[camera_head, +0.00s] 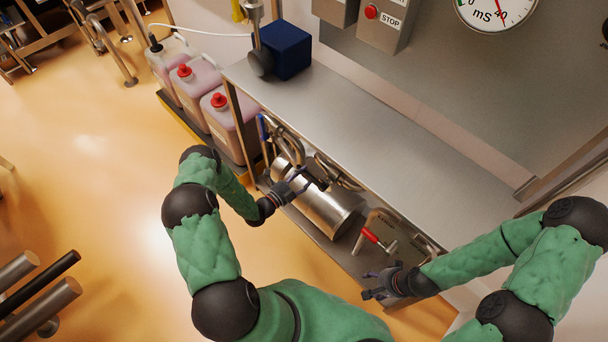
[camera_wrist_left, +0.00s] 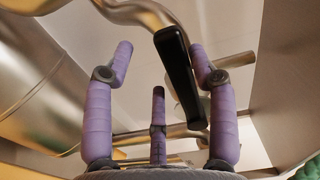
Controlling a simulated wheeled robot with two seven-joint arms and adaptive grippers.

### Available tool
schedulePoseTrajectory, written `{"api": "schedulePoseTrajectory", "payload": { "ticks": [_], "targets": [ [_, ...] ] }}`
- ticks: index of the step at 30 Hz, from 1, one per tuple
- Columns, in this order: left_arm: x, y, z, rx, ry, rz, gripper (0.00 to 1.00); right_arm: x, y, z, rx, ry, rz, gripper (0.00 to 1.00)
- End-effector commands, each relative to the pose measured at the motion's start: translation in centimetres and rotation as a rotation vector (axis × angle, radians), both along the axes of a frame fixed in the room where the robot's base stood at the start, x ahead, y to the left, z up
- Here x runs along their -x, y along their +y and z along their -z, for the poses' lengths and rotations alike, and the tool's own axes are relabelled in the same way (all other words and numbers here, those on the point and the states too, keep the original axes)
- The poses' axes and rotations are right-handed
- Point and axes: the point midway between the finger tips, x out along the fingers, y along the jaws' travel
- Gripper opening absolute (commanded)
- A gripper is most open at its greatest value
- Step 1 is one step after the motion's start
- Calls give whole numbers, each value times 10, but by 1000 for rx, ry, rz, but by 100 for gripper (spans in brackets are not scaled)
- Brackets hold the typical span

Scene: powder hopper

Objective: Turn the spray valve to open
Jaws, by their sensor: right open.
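A black lever handle (camera_head: 316,182) sits on the steel pipework under the bench; it also shows in the left wrist view (camera_wrist_left: 180,78), slanting between my spread purple fingers. I cannot tell whether any finger touches it. My left gripper (camera_head: 298,180) is open around it, above the steel cylinder (camera_head: 328,208). A red-handled valve (camera_head: 372,237) is further right, and a blue handle (camera_head: 262,128) is at the left end of the pipes. No label shows which one is the spray valve. My right gripper (camera_head: 371,285) is open and empty, below the red handle.
The steel bench top (camera_head: 370,120) overhangs the pipework. A dark blue box (camera_head: 285,50) stands on its left end. A STOP button box (camera_head: 385,20) and a gauge (camera_head: 495,8) are on the back panel. The floor at left is mostly clear.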

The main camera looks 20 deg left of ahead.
Motion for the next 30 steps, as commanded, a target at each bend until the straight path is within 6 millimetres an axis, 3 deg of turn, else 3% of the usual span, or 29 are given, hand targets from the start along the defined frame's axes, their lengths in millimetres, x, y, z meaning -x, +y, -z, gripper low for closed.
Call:
{"api": "schedulePoseTrajectory", "payload": {
  "ticks": [15, 21, 30],
  "targets": [
    [88, 33, 1, 2, 3, -4, 57, 0, 0, 0, 0, 0, 0, 59],
    [102, 37, 1, 2, 3, -3, 57, 0, 0, 0, 0, 0, 0, 59],
    [104, 37, 1, 1, 3, -2, 57, 0, 0, 0, 0, 0, 0, 59]
  ]
}}
